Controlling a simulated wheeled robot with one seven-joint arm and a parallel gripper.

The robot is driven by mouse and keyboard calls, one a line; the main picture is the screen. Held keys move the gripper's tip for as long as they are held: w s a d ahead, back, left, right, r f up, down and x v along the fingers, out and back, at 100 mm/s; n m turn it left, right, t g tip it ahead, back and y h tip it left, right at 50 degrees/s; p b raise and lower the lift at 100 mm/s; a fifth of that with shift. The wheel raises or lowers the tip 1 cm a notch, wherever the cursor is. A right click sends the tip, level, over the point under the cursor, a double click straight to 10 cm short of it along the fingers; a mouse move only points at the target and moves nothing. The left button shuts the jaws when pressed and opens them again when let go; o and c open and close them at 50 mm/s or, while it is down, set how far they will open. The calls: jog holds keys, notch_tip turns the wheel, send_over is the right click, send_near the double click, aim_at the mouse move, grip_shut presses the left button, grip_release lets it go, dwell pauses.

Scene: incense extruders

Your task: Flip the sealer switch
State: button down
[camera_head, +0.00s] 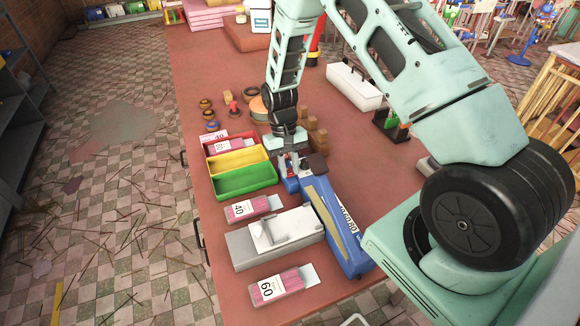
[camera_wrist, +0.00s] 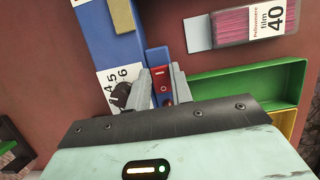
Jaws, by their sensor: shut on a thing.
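The sealer (camera_head: 343,232) is a long blue device with a white lettered side, lying on the red table at the lower middle of the head view. In the wrist view, its blue body (camera_wrist: 113,40) carries a white number plate and a black knob (camera_wrist: 121,93). The sealer switch (camera_wrist: 160,84) is a red rocker with white marks on a narrow blue housing. My gripper (camera_wrist: 159,72) has one grey finger on each side of this switch part and is shut on it. In the head view, my gripper (camera_head: 289,162) is down at the sealer's far end, its fingertips partly hidden.
Green (camera_head: 246,181) and yellow (camera_head: 236,160) trays sit left of my gripper. A film 40 pack (camera_head: 253,208), a white-grey box (camera_head: 275,237) and a film 60 pack (camera_head: 280,285) lie nearer. Brown blocks (camera_head: 316,134) stand just behind. A white container (camera_head: 354,87) is farther back.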

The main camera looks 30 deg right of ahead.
jog(key=shift+w+g, duration=0.15)
jog(key=shift+g, duration=0.35)
jog(key=c, duration=1.2)
grip_release()
jog(key=shift+c, duration=0.2)
jog(key=b+v, duration=0.4)
jog(key=v, duration=1.3)
jog(key=shift+r, duration=0.25)
jog(key=shift+d, duration=0.1)
